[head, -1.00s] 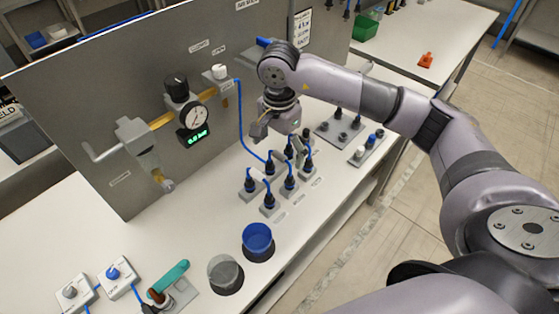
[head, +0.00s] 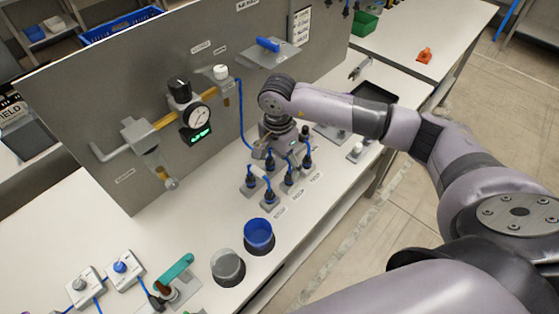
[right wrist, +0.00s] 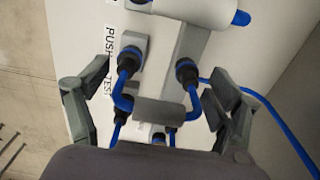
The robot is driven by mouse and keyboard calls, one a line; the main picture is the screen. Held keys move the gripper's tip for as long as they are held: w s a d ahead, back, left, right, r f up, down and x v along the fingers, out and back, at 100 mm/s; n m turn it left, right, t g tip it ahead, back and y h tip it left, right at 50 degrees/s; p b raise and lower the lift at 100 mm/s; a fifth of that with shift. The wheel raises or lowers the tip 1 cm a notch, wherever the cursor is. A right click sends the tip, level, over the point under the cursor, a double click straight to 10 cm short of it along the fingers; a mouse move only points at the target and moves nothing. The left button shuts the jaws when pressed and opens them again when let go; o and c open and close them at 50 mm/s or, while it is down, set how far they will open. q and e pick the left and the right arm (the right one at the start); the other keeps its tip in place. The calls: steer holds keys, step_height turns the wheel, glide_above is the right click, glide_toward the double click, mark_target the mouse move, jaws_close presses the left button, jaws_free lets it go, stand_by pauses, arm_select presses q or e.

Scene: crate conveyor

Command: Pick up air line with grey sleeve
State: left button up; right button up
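The air line with the grey sleeve (right wrist: 160,112) is a blue hose loop with a short grey cylinder at its middle, between two black fittings on a grey block in the right wrist view. My right gripper (right wrist: 162,100) is open, with one finger on each side of the sleeve and gaps between. In the head view my right gripper (head: 266,152) is low over the group of black fittings, where the arm and gripper hide part of the hoses. The sleeve cannot be made out in the head view. My left gripper is not in view.
Neighbouring black fittings (head: 269,196) with blue hoses stand close by. An upright grey panel (head: 80,110) with a gauge (head: 199,117) rises behind. A blue cup (head: 258,232) and a grey cup (head: 227,264) stand in front.

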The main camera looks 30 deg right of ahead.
steer(key=c, duration=0.8)
steer(key=shift+o, duration=0.2)
steer(key=shift+r, duration=0.1)
steer(key=shift+r, duration=0.4)
step_height(320, 180, up, 19)
steer(key=b, duration=0.3)
steer(key=shift+b, duration=0.3)
